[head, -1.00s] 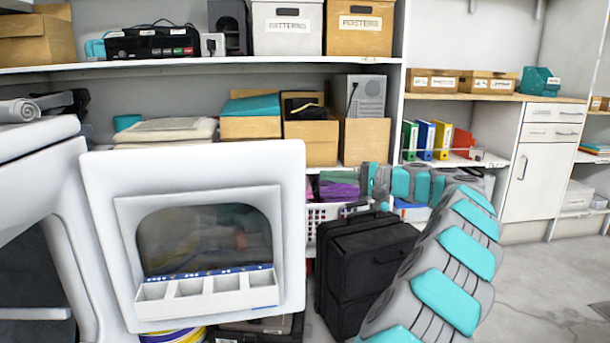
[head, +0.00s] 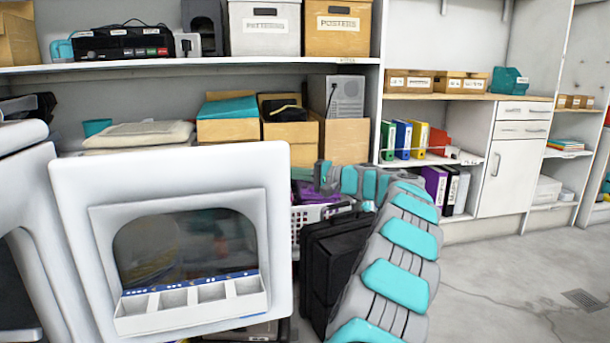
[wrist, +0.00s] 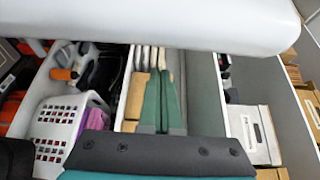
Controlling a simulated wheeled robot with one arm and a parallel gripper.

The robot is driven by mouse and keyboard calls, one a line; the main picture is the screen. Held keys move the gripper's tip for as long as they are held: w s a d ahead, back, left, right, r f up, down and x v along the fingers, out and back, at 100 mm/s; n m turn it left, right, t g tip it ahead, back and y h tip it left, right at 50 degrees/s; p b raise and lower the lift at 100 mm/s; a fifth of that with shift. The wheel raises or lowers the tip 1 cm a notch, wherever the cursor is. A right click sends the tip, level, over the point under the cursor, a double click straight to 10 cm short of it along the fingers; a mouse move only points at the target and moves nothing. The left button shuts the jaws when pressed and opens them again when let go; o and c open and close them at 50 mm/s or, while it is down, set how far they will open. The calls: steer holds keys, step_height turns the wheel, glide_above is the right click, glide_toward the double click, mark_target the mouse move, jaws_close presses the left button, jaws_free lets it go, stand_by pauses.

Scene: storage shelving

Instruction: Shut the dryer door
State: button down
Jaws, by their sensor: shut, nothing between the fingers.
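The dryer (head: 22,225) is partly in view at the left edge of the head view. Its white door (head: 275,240) stands wide open, with a dark window and a white compartment tray along its lower part. My arm reaches up on the right and bends left towards the door's far side. The door hides my gripper in the head view. In the wrist view my gripper (wrist: 163,85) is shut and empty, its green fingers pointing towards a white rounded panel (wrist: 150,25), likely the door. I cannot tell whether they touch it.
Shelves with boxes (head: 337,28) and bins stand behind the door. A black suitcase (head: 325,265) and a white basket (head: 308,215) sit between door and arm; the basket also shows in the wrist view (wrist: 55,125). Open floor (head: 510,275) lies to the right.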

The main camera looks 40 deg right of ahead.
steer(key=shift+s+a+r, duration=0.1)
steer(key=shift+s+a, duration=0.2)
steer(key=shift+s, duration=0.65)
steer(key=shift+s+a, duration=0.3)
steer(key=shift+s, duration=0.65)
